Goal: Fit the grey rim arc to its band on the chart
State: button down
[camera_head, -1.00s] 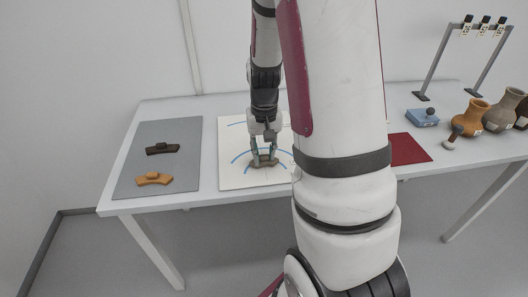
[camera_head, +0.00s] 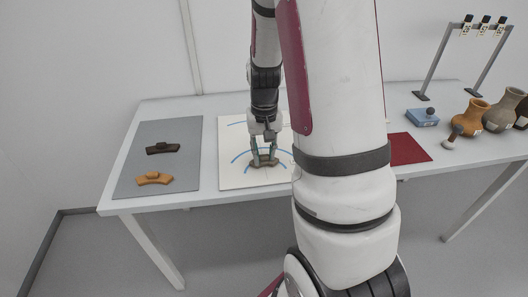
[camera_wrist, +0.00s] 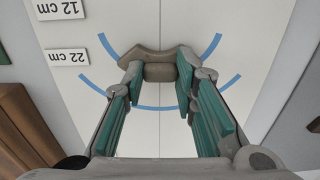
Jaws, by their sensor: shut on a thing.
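The grey rim arc (camera_wrist: 158,55) is a curved grey-brown sherd with a block-like grip on it. My gripper (camera_wrist: 160,73) is shut on that block with its two teal-padded fingers. In the head view the arc (camera_head: 263,162) is low over the white chart (camera_head: 232,178); I cannot tell whether it touches. In the wrist view it covers the middle of one blue band (camera_wrist: 106,46), whose ends show on both sides. A wider blue band (camera_wrist: 150,107) passes between the fingers, nearer to me. Labels reading 12 cm (camera_wrist: 59,9) and 22 cm (camera_wrist: 67,58) lie at the left.
A grey mat (camera_head: 160,133) on the left holds a dark sherd (camera_head: 163,149) and an orange sherd (camera_head: 154,179). A dark red mat (camera_head: 408,149) lies right of my arm. A blue box (camera_head: 422,117), several pots (camera_head: 470,117) and a tag rack (camera_head: 437,60) stand farther right.

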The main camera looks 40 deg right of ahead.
aim_at(264, 156)
jog(key=c, duration=0.7)
grip_release()
jog(key=shift+r, duration=0.1)
jog(key=shift+r+p, duration=3.15)
jog(key=shift+r, duration=0.7)
